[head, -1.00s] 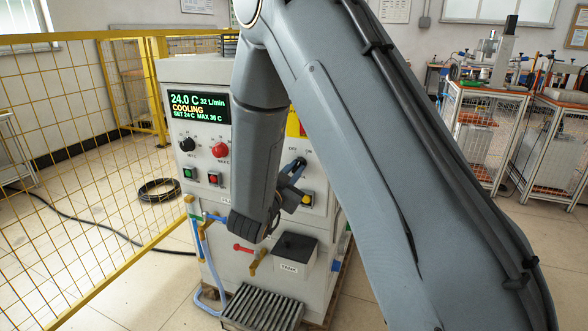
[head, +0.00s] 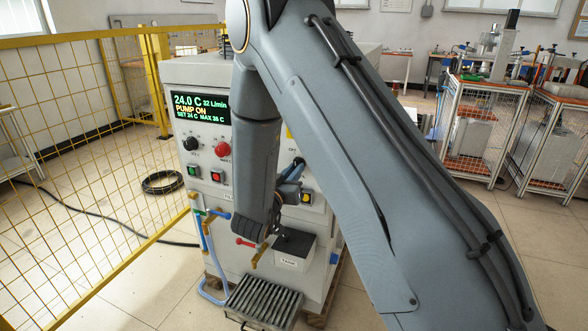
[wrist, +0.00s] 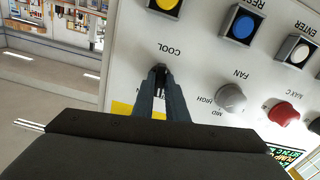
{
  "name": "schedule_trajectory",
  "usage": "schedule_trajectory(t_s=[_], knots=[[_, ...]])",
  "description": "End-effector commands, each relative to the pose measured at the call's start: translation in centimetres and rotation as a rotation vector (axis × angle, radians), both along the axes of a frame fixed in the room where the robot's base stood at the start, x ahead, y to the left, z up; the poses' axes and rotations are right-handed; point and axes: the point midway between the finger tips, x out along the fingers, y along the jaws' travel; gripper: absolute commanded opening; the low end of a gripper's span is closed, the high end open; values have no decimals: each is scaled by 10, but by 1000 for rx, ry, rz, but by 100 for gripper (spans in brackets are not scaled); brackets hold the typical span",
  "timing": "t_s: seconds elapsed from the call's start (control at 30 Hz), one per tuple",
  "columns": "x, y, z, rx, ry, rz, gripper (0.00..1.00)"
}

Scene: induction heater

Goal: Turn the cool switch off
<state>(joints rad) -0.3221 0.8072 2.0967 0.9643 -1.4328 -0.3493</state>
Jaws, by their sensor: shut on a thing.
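The cool switch (wrist: 160,69) is a small dark knob beside the upside-down COOL label on the white panel in the wrist view. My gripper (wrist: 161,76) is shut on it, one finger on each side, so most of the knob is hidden. In the head view my gripper (head: 297,164) is at the right part of the cabinet's front, partly behind my arm. The display (head: 201,108) on the cabinet reads 24.0 C, 32 L/min and PUMP ON.
In the wrist view, yellow (wrist: 165,5), blue (wrist: 243,26) and white (wrist: 299,53) buttons, a grey fan knob (wrist: 230,98) and a red knob (wrist: 284,114) are near the gripper. A yellow mesh fence (head: 90,130) stands left of the cabinet.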

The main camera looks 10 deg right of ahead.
Motion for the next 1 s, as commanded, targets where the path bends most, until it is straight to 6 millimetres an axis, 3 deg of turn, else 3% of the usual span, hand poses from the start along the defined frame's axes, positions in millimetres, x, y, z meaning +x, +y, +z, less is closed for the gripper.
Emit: schedule_trajectory(t_s=[0.47, 0.5, 0.57, 1.0], knots=[[1, 2, 1, -12, 6, 4, 0], [1, 2, 1, -12, 6, 4, 19], [1, 2, 1, -12, 6, 4, 29], [-7, 7, 0, -11, 6, 2, 31]])
